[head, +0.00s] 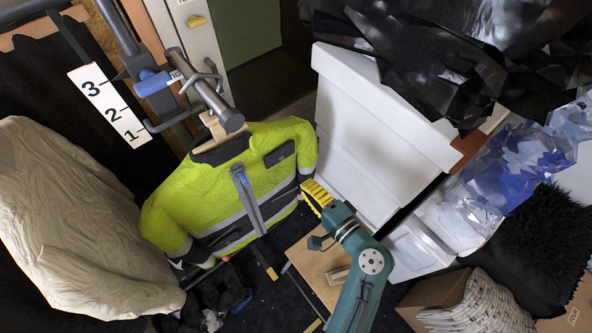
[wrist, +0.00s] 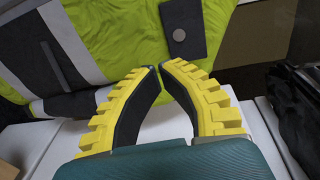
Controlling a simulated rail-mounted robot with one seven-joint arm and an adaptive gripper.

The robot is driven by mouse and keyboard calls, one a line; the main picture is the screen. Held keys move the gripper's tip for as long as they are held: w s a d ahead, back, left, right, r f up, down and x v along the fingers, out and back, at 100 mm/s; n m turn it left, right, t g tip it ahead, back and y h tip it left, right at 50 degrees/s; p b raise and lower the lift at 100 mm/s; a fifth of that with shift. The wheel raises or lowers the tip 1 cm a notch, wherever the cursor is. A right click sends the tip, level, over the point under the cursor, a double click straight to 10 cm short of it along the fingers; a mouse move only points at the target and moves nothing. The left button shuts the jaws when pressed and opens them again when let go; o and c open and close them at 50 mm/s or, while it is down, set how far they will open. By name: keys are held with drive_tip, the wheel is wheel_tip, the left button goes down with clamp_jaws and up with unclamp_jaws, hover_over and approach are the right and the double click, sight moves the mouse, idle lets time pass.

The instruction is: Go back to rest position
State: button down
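My gripper (head: 317,194) has yellow toothed fingers on a teal arm. In the head view it points up and left, in front of the white boxes and beside the right sleeve of a hanging hi-vis jacket (head: 215,185). In the wrist view the two fingers (wrist: 159,67) curve inward and their tips meet. Nothing is held between them. The yellow and grey jacket (wrist: 100,40) fills the upper part of that view, beyond the fingertips. I cannot tell the exact gap between gripper and jacket.
White stacked boxes (head: 365,135) stand right of the gripper, with black plastic (head: 450,50) on top. A wooden board (head: 318,265) lies below the arm. A cardboard box (head: 432,298) is at lower right. A beige covered bulk (head: 65,215) is at left. A metal rail (head: 208,100) holds the jacket.

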drive_tip(key=v, duration=0.5)
drive_tip(key=shift+s+d+f, duration=0.1)
drive_tip(key=shift+s+f, duration=0.1)
drive_tip(key=shift+s, duration=0.1)
drive_tip(key=w+a+r+n, duration=0.2)
drive_tip(key=a+r+n, duration=0.25)
drive_tip(key=r, duration=0.45)
drive_tip(key=w+a+r+n, duration=0.35)
drive_tip(key=a+r, duration=0.25)
drive_tip(key=r, duration=0.2)
drive_tip(key=s+d+r+n+t+h, duration=0.25)
drive_tip(key=r+t+h, duration=0.2)
drive_tip(key=r, duration=0.75)
drive_tip(key=s+d+r+m+t+h, duration=0.1)
drive_tip(key=s+d+r+t+h, duration=0.5)
drive_tip(key=s+d+r, duration=0.4)
wheel_tip(320, 180, up, 25)
drive_tip(key=w+p, duration=0.1)
drive_tip(key=p, duration=2.4)
drive_tip(key=shift+g+h, duration=0.45)
